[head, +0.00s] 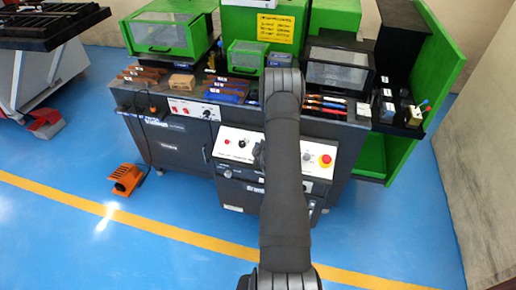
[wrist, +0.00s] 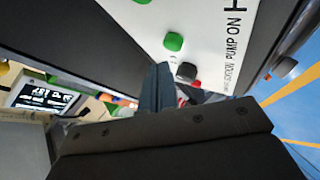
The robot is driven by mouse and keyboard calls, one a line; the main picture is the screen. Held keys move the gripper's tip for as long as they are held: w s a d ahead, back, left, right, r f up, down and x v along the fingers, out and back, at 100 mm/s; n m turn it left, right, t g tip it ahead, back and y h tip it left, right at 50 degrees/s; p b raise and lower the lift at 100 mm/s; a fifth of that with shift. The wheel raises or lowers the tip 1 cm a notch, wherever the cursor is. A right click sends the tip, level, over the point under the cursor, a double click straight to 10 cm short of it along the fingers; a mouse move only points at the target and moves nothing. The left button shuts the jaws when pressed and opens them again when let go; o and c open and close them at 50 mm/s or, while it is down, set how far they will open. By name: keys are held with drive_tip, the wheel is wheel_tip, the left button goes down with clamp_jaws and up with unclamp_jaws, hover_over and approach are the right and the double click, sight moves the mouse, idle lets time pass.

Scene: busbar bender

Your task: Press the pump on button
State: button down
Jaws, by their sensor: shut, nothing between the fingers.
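In the wrist view a green button (wrist: 173,41) stands out from a white control panel (wrist: 205,25). "PUMP ON" is printed to its right, turned on its side. My gripper (wrist: 161,68) is shut and empty. Its fingertips appear just below the green button in the picture, with a small gap between them in the image; I cannot tell the depth. A dark knob or button (wrist: 186,72) with red beside it sits right of the fingertips. In the head view my arm covers the middle of the panel (head: 236,152), hiding the green button and the gripper's fingertips.
A red emergency stop (head: 325,160) on yellow sits at the panel's right. An orange foot pedal (head: 127,178) lies on the blue floor at left. Tools and copper bars (head: 140,75) crowd the bench top. In the wrist view a round knob (wrist: 285,68) protrudes at right.

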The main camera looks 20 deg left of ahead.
drive_tip(key=shift+s+r, duration=0.35)
drive_tip(key=shift+r, duration=0.35)
drive_tip(key=shift+s+r, duration=0.35)
drive_tip(key=shift+r, duration=0.4)
drive_tip(key=shift+s+r, duration=0.35)
drive_tip(key=shift+r, duration=0.35)
drive_tip(key=r, duration=0.1)
drive_tip(key=s+r, duration=0.1)
drive_tip(key=r, duration=0.1)
drive_tip(key=shift+s+r, duration=0.2)
drive_tip(key=shift+s, duration=0.15)
drive_tip(key=shift+f, duration=0.1)
